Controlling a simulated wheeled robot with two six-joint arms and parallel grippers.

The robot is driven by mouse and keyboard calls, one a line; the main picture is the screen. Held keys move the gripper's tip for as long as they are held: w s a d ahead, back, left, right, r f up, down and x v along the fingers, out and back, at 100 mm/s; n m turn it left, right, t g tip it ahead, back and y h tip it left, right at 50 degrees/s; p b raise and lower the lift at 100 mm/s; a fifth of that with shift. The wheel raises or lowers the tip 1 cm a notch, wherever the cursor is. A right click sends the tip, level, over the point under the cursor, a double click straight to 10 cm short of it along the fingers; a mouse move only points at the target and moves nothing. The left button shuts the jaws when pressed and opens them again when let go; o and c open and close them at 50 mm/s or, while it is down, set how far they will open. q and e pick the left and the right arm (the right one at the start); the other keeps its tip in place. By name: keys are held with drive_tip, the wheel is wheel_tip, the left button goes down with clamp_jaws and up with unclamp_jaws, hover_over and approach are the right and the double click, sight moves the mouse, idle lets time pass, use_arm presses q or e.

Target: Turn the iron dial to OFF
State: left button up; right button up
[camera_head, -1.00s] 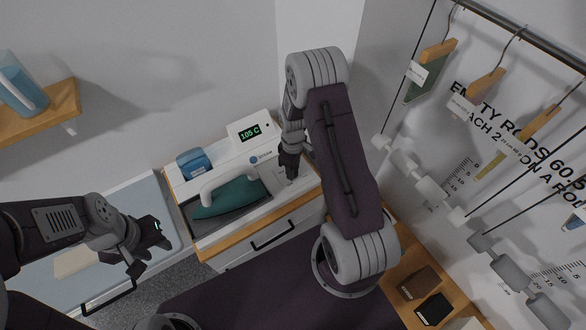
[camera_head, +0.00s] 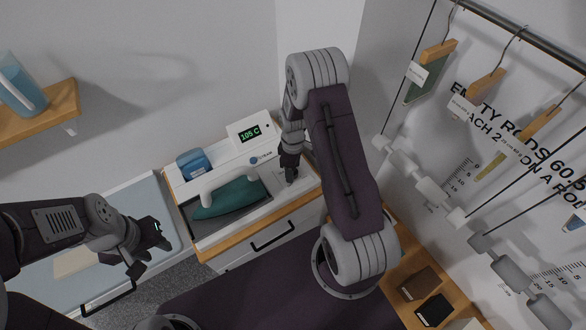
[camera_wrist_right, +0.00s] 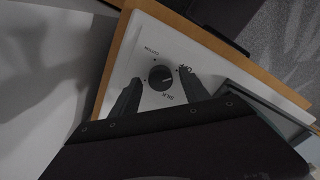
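The iron station (camera_head: 215,165) stands on the cabinet in the head view, with a display (camera_head: 250,133) reading 105 C. The teal iron (camera_head: 230,199) with a white handle lies in its tray. The round black dial (camera_wrist_right: 160,78) shows in the right wrist view on a white panel, with COTTON, SILK and OFF around it. Its light pointer mark points roughly right, toward the OFF side. My right gripper (camera_wrist_right: 160,92) is open, one finger on each side of the dial; contact is not visible. My left gripper (camera_head: 152,256) is open and empty, away from the station.
A blue container (camera_head: 190,164) sits at the station's left rear. A wall rail with hangers (camera_head: 487,85) is at the right, above a wooden shelf with dark blocks (camera_head: 420,283). A shelf with a blue jug (camera_head: 22,90) is at the upper left.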

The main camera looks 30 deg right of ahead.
wheel_tip(320, 180, up, 9)
drive_tip(key=b, duration=0.1)
drive_tip(key=shift+b, duration=0.35)
idle(0.4)
